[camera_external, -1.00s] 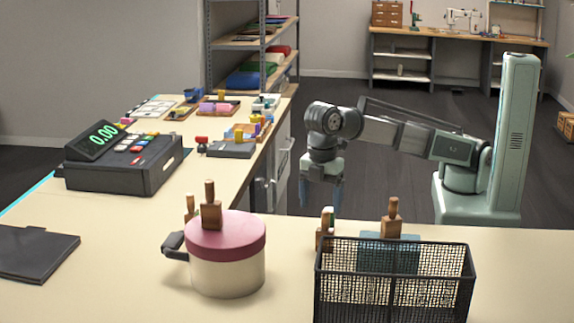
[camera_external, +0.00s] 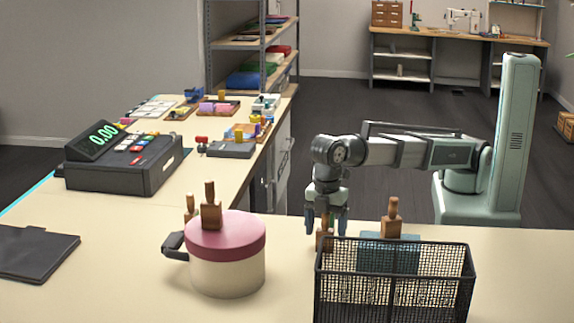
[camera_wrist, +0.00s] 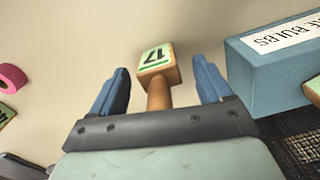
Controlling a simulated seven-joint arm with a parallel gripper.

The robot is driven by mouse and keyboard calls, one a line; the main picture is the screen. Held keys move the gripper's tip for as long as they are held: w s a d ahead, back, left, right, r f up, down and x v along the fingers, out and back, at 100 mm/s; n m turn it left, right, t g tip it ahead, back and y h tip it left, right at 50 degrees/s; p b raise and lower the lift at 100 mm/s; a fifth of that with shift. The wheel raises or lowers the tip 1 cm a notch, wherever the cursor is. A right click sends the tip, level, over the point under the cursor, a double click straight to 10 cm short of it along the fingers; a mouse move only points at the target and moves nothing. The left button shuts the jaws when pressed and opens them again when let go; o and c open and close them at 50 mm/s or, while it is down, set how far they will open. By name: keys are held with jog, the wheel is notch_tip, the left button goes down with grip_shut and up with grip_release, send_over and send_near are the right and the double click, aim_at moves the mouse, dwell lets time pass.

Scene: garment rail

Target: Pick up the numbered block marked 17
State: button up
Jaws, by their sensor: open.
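The handle lies between my two blue fingers, with a gap on each side. In the external view my gripper (camera_external: 326,220) points down over a small wooden block (camera_external: 324,242) behind the wire basket; the fingers partly cover it and its number cannot be read there. My gripper is open and empty.
A blue box (camera_wrist: 275,65) labelled "BULBS" stands close right of the block, with a wooden block (camera_external: 392,222) on it. A black wire basket (camera_external: 394,285) is in front. A pink-lidded pot (camera_external: 226,255) with another wooden block on top stands left.

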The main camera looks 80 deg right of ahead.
jog(key=c, duration=1.3)
jog(key=shift+r, duration=0.1)
